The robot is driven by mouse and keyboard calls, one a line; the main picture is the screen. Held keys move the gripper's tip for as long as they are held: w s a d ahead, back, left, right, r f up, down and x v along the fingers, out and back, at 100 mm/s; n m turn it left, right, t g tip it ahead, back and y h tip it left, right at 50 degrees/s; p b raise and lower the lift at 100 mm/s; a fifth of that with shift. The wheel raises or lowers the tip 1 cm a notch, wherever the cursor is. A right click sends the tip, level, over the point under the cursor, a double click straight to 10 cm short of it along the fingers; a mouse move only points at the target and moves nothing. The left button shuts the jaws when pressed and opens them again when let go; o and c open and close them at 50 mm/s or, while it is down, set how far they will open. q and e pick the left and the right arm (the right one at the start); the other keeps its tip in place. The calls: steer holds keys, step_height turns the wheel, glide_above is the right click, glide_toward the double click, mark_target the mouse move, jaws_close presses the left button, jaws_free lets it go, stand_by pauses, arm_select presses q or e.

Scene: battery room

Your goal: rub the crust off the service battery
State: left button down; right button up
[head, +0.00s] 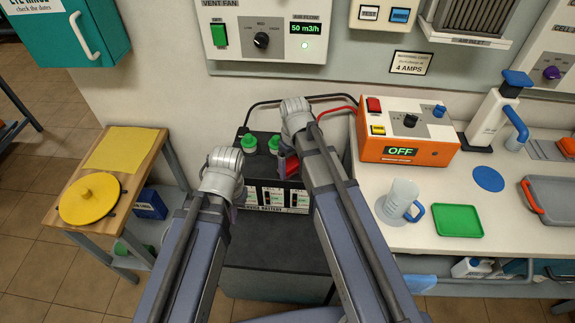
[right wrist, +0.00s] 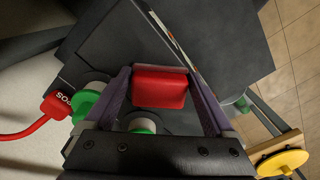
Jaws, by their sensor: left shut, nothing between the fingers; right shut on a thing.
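The service battery (head: 270,197) is a black box with green caps (head: 249,143) on top and a white label on its front. It stands between my two arms. My right gripper (right wrist: 158,85) is shut on a red block (right wrist: 159,90) and holds it over the battery top; part of the block also shows in the head view (head: 289,165). I cannot tell whether the block touches the battery. My left gripper (head: 236,197) is shut and empty at the battery's left front. No crust can be made out; my wrists hide part of the top.
A red clamp (right wrist: 57,107) on a red cable lies beside a green cap. An orange charger (head: 400,150) reading OFF, a clear jug (head: 398,197) and a green tray (head: 458,220) stand on the right bench. A wooden stand (head: 145,150) with a yellow lid is at left.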

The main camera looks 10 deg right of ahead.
steer(key=shift+s+d, duration=0.25)
steer(key=shift+d, duration=0.65)
steer(key=shift+r, duration=0.1)
step_height(320, 180, up, 6)
steer(key=p, duration=0.6)
step_height(320, 180, up, 3)
steer(key=p, duration=0.3)
